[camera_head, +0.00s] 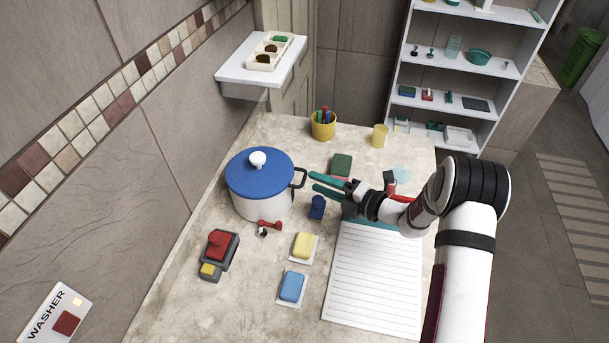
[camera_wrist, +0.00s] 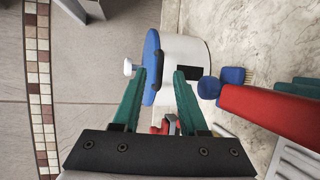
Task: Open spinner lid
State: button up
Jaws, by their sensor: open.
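The spinner is a white round tub (camera_head: 262,205) with a blue lid (camera_head: 258,176) seated on it and a white knob (camera_head: 257,159) on top. A dark side handle (camera_head: 299,178) sticks out at its right. My gripper (camera_head: 314,183) has teal fingers, is open and empty, and points left at the tub's handle side. In the wrist view the scene is turned sideways. The blue lid (camera_wrist: 151,62), white knob (camera_wrist: 129,67) and white tub (camera_wrist: 187,52) lie ahead of the open fingers (camera_wrist: 160,74). Whether a finger touches the handle I cannot tell.
A blue brush (camera_head: 317,207) and a red-handled tool (camera_head: 270,223) lie close to the tub. Yellow (camera_head: 303,245) and blue (camera_head: 291,287) sponges sit in front. A white ribbed board (camera_head: 372,275) lies at right. A yellow pen cup (camera_head: 323,126) stands behind.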

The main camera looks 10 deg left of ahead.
aim_at(304, 176)
jog(key=x, duration=0.5)
jog(key=shift+a, duration=0.1)
grip_shut()
jog(key=shift+f, duration=0.1)
jog(key=shift+s+f, duration=0.1)
jog(key=shift+f, duration=0.05)
dwell(1.0)
